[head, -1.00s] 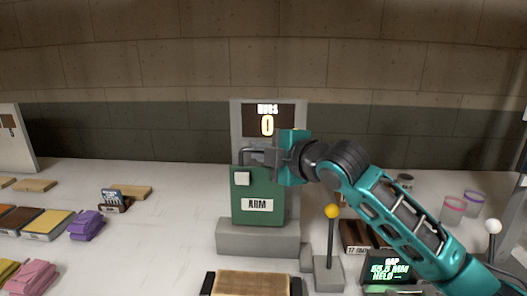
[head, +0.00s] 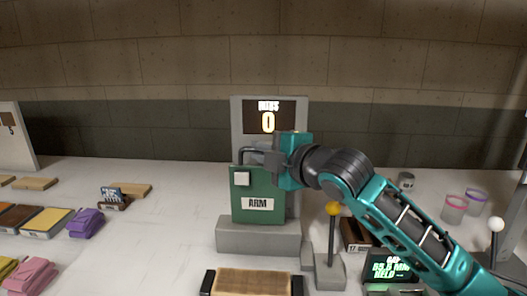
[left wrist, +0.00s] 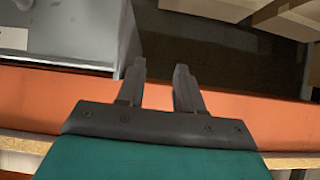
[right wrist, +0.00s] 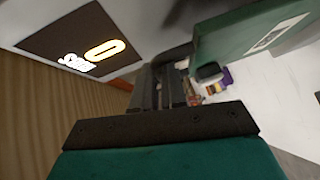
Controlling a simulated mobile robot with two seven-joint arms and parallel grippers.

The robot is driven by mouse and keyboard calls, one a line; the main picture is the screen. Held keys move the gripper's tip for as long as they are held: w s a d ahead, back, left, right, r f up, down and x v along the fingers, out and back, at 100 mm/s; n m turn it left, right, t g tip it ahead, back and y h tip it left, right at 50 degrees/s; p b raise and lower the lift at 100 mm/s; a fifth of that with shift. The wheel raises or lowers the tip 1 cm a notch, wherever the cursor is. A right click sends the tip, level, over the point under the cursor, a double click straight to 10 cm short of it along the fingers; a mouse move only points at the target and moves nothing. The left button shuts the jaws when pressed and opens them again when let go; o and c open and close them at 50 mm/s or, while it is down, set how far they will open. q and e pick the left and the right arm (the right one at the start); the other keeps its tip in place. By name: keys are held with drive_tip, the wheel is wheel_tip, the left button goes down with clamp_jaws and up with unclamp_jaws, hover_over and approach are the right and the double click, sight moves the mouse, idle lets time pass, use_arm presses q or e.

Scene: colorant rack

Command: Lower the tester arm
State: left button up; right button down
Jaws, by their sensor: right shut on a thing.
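The tester arm is a green block (head: 258,187) labelled ARM, with a dark bar handle (head: 250,151) on top. It stands in front of a grey column (head: 238,128) whose display reads 0, above a grey base (head: 258,238). My right gripper (head: 272,158) is at the handle, shut on it; in the right wrist view the fingers (right wrist: 170,88) close around the dark handle, beside the green block (right wrist: 245,38). My left gripper (left wrist: 160,85) shows only in the left wrist view, its fingers apart with nothing between them.
A yellow-knobbed lever (head: 332,230) and a gap readout (head: 390,268) stand right of the base. A brown pad (head: 252,283) lies in front. Purple (head: 86,222) and pink (head: 32,273) bundles are at left. Cups (head: 454,209) and a white-knobbed lever (head: 495,226) are at right.

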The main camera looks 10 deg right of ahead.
drive_tip(key=s+a+f+n+t+y+b, duration=0.1)
drive_tip(key=s+f+n+t+y+b, duration=0.1)
drive_tip(key=s+b, duration=0.6)
drive_tip(key=shift+s+a+f+n+t+y, duration=0.4)
drive_tip(key=shift+s+f+n+t, duration=0.45)
drive_tip(key=shift+n, duration=0.35)
drive_tip(key=shift+w, duration=0.1)
drive_tip(key=c, duration=1.5)
unclamp_jaws()
drive_tip(key=shift+o, duration=0.2)
